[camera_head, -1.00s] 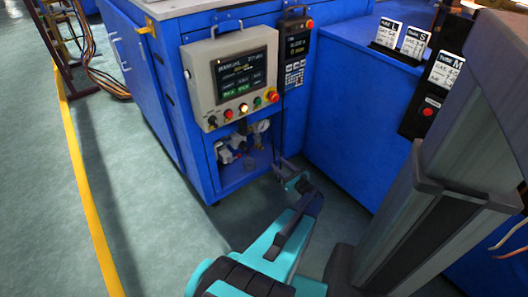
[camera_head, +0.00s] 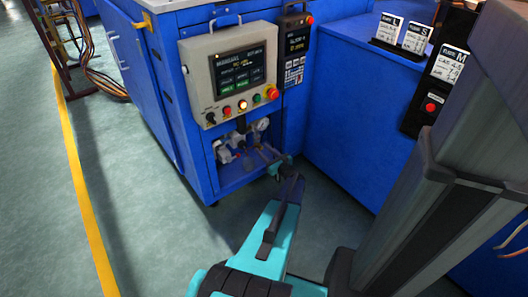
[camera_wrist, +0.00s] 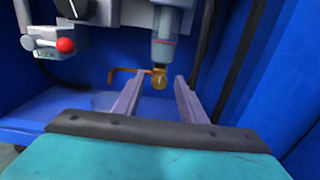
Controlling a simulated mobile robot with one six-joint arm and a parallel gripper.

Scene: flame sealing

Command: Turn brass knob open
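The brass knob (camera_wrist: 159,80) shows in the wrist view, at the lower end of a grey cylindrical unit (camera_wrist: 167,40). A thin brass-coloured tube or lever (camera_wrist: 122,72) extends to its left. My gripper (camera_wrist: 160,88) is open, with one finger on each side of the knob in the picture. I cannot tell whether either finger touches it. In the head view my gripper (camera_head: 272,164) reaches into the lower opening of the blue cabinet (camera_head: 238,178). The knob is too small or hidden to make out there.
A grey valve with a red knob (camera_wrist: 66,45) is left in the wrist view. A pressure gauge (camera_head: 262,124) sits in the opening, under the control panel (camera_head: 232,75). Blue cabinet walls are close on the right. Green floor is open at left.

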